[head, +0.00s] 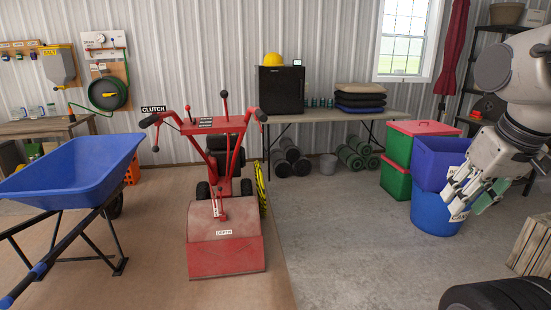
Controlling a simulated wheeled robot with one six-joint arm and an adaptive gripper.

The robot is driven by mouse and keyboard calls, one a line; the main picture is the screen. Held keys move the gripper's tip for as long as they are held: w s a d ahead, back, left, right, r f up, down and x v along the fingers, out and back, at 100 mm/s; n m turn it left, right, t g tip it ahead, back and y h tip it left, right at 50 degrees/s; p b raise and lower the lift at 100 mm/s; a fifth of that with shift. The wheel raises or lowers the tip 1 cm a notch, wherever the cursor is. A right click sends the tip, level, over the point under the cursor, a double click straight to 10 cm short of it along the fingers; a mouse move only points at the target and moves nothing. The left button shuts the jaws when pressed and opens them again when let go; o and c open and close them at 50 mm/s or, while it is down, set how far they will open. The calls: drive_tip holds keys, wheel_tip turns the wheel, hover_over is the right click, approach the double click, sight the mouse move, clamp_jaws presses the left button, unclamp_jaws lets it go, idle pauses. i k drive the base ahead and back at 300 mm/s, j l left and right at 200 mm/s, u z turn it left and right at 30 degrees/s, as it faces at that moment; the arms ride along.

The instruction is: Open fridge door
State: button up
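A small black box-shaped unit (282,90), which looks like the mini fridge, stands on the folding table against the back wall. Its front looks closed, and I cannot make out a handle at this size. A yellow hard hat and a small light-coloured device sit on top of it. My gripper (472,197) is at the right side of the head view, far from the fridge and in front of the blue bins.
A red tiller-like machine (225,235) stands centre-left, before the table (340,115). A blue wheelbarrow (75,172) is at left. Blue bins (435,215), green bins (395,180), a wooden crate (533,245) and tyres (500,295) crowd the right. The concrete floor (335,230) between is clear.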

sight(281, 88)
drive_tip(key=i+z, duration=0.2)
drive_tip(key=i, duration=0.5)
drive_tip(key=i+z, duration=0.25)
drive_tip(key=i, duration=0.45)
drive_tip(key=i+j+z, duration=0.2)
drive_tip(key=i, duration=0.5)
drive_tip(key=i+u, duration=0.1)
drive_tip(key=i, duration=0.5)
drive_tip(key=i+l+u, duration=0.1)
drive_tip(key=i, duration=0.45)
drive_tip(key=i+l+u, duration=0.15)
drive_tip(key=i, duration=0.45)
drive_tip(key=i+l+u, duration=0.1)
drive_tip(key=i+l, duration=0.15)
drive_tip(key=i, duration=0.35)
drive_tip(key=i+u, duration=0.45)
drive_tip(key=i, duration=0.9)
